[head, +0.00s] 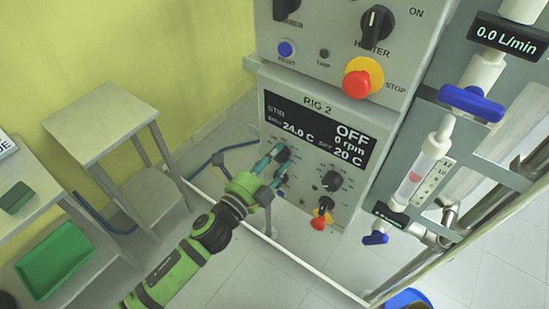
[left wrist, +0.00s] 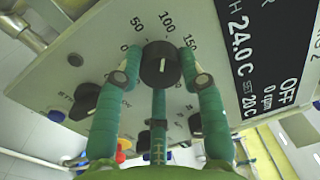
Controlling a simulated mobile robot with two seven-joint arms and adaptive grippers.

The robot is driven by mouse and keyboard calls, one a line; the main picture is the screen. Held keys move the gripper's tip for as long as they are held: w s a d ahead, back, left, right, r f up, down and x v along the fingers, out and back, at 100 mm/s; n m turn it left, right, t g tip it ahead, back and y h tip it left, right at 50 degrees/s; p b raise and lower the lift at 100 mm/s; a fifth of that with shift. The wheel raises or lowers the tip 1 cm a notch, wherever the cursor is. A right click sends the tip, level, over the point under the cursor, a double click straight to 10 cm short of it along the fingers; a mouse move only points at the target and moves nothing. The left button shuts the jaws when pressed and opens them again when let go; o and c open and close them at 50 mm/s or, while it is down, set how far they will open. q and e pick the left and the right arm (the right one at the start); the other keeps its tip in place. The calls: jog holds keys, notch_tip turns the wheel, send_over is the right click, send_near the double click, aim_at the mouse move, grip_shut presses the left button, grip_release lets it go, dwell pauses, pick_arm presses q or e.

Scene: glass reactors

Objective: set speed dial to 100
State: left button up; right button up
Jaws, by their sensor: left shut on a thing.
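The speed dial (left wrist: 160,64) is a black round knob with a white pointer line. Printed numbers 0, 50, 100 and 150 ring it in the left wrist view; the line lies roughly along the direction of 100, but its exact reading is hard to tell. My left gripper (left wrist: 160,80) has its teal fingers around the knob and is shut on it. In the head view the left gripper (head: 268,169) reaches the lower left of the RIG 2 panel (head: 330,120), partly hiding the dial (head: 281,153). The display (head: 315,130) reads OFF, 0 rpm, 24.0 C and set 20 C. My right gripper is not in view.
A red stop button (head: 358,83) is above. A glass flow tube (head: 416,175) stands at right. Tables with a green tray (head: 55,255) are at left.

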pick_arm(q)
jog(key=shift+d+r+m, duration=0.1)
jog(key=shift+r+m, duration=0.05)
jog(key=shift+m, duration=0.95)
jog(key=o, duration=1.1)
jog(key=shift+o, duration=0.2)
jog(key=shift+s+a+f, duration=0.25)
jog(key=shift+s+a, duration=0.1)
jog(key=shift+s, duration=0.05)
jog(key=v, duration=1.1)
jog(key=shift+d+r, duration=0.15)
